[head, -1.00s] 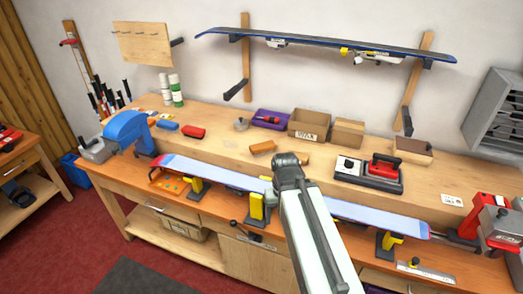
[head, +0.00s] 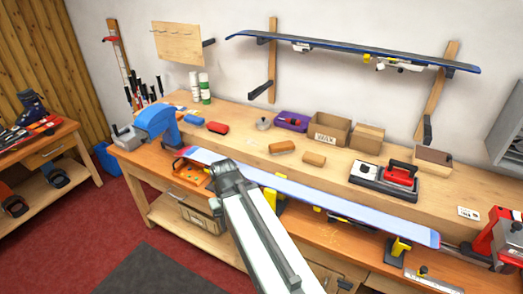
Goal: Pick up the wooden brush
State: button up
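Two smaller orange-brown blocks, one on the left (head: 281,147) and one on the right (head: 314,158), lie mid-shelf; I cannot tell whether either is a brush. My arm reaches up from the bottom, and its dark grey end (head: 228,177) overlaps the front of the ski on the bench. My fingers cannot be made out, and I see nothing held.
The blue-white ski (head: 340,201) lies along the bench front on yellow-black clamps. A black-and-red iron on its case (head: 383,180), a box marked WAX (head: 328,132), a purple tray (head: 291,121) and a red block (head: 218,128) are on the shelf. Bare wood lies between them.

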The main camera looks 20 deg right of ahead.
aim_at(277, 149)
jog(key=u, duration=0.15)
jog(key=i, duration=1.1)
jog(key=u, duration=0.95)
